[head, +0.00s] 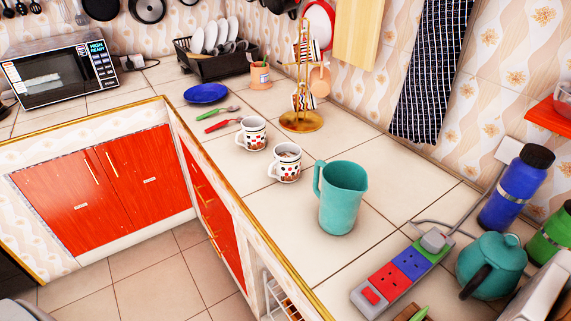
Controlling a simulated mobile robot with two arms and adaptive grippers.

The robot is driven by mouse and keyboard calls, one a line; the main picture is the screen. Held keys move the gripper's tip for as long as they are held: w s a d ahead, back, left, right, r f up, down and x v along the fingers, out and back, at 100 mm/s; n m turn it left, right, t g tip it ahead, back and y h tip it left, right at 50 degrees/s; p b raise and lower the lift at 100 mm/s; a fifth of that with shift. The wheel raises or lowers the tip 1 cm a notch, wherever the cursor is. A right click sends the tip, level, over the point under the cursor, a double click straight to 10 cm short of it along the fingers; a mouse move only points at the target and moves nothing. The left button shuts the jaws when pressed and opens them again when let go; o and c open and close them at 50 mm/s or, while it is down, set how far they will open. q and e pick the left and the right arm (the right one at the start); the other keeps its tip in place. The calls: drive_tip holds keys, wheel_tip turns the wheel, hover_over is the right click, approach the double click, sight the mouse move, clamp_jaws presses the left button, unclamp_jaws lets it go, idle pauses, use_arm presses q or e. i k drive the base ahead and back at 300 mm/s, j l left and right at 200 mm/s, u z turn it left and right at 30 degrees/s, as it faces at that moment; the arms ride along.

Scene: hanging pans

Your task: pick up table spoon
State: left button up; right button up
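Two small utensils lie on the tiled counter near the blue plate. One has a red handle (217,127) and the other a green handle (214,113). Both have metal heads pointing right, too small to tell which is a spoon. The red one's head lies near the rim of a patterned mug (252,134). Neither of my grippers is in view.
A blue plate (206,93) lies behind the utensils. Two mugs, the second one (285,163) nearer, and a teal pitcher (342,197) stand to the right. A gold mug stand (302,121) is behind. Open floor (150,270) lies before the cabinets.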

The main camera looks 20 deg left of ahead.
sight(233, 108)
drive_tip(key=i+j+z, duration=0.1)
drive_tip(key=j, duration=0.65)
drive_tip(key=i+j+z, duration=0.1)
drive_tip(key=j, duration=0.6)
drive_tip(key=i+j+z, duration=0.1)
drive_tip(key=j, duration=0.65)
drive_tip(key=i+j, duration=0.1)
drive_tip(key=j, duration=0.65)
drive_tip(key=z, duration=0.05)
